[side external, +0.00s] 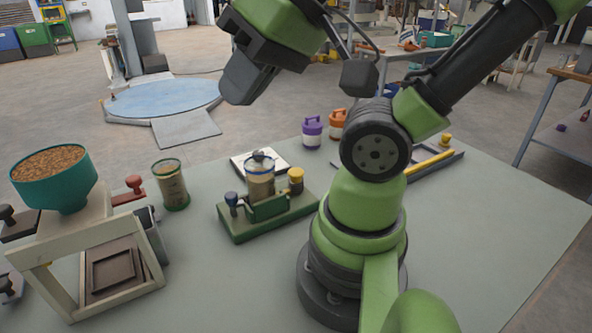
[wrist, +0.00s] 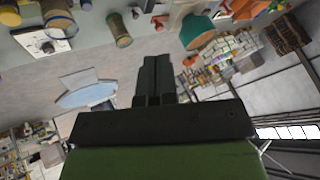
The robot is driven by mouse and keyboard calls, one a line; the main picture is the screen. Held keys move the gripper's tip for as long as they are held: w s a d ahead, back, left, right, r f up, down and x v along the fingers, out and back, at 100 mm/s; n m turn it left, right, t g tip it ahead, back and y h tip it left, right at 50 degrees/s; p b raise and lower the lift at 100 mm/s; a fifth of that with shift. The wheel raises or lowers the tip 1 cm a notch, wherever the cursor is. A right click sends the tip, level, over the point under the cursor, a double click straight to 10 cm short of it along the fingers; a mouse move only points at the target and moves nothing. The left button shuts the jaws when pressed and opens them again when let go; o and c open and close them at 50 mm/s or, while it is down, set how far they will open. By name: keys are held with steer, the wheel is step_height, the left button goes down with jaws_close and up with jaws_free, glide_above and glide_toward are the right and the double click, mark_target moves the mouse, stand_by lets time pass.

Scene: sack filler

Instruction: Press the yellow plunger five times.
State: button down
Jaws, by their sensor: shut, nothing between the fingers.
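The yellow plunger (side external: 296,177) is a short yellow knob at the right end of a small green-based station (side external: 268,208) on the table. A dark blue knob (side external: 231,199) stands at the station's left end, and a jar with a glassy lid (side external: 260,178) stands between them. My gripper (side external: 238,92) is high above and behind the station, well apart from the plunger, with its fingers tilted down to the left. In the wrist view, my gripper (wrist: 155,62) is shut and empty. I cannot clearly pick out the yellow plunger there.
A teal hopper of grain (side external: 54,178) on a beige frame stands at left, beside a filled jar (side external: 171,186). Purple (side external: 312,131) and orange (side external: 338,124) handled weights stand behind right. The table's front middle is clear.

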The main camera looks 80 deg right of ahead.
steer(key=m+g+y, duration=0.5)
steer(key=m+g, duration=0.5)
steer(key=m, duration=0.9)
glide_above(294, 172)
step_height(294, 172, down, 12)
steer(key=shift+f, duration=0.25)
steer(key=shift+f, duration=4.4)
steer(key=shift+f, duration=0.4)
